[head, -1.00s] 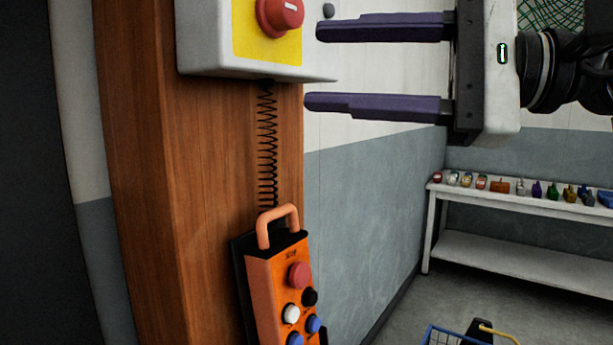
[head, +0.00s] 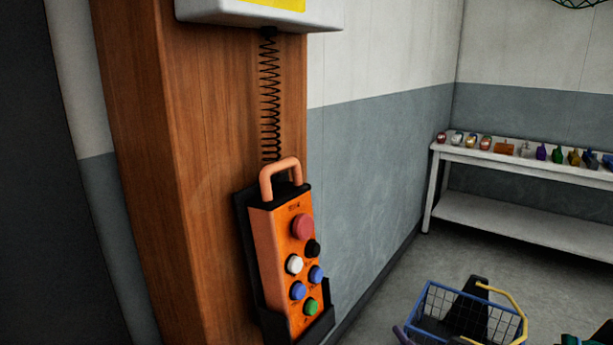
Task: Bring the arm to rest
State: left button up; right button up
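The task names only the arm, and no arm can be made out clearly in the head view. My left gripper is not in view.
An orange button pendant (head: 280,255) sits in a black holder on a wooden post (head: 160,150), below a coiled cord (head: 270,100) and a grey box (head: 230,14). A blue wire basket (head: 428,300) is at the lower right. A white shelf (head: 480,162) holds several small coloured items.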

jog(key=s+d+f+m+g+h, duration=0.1)
jog(key=s+f+m+g, duration=0.7)
jog(key=s+f, duration=1.5)
jog(key=shift+s+d+f+m+h, duration=0.2)
jog(key=shift+d+f+m+h, duration=0.15)
jog(key=shift+f+m+h, duration=0.5)
jog(key=shift+r+m, duration=0.2)
jog(key=shift+m, duration=0.05)
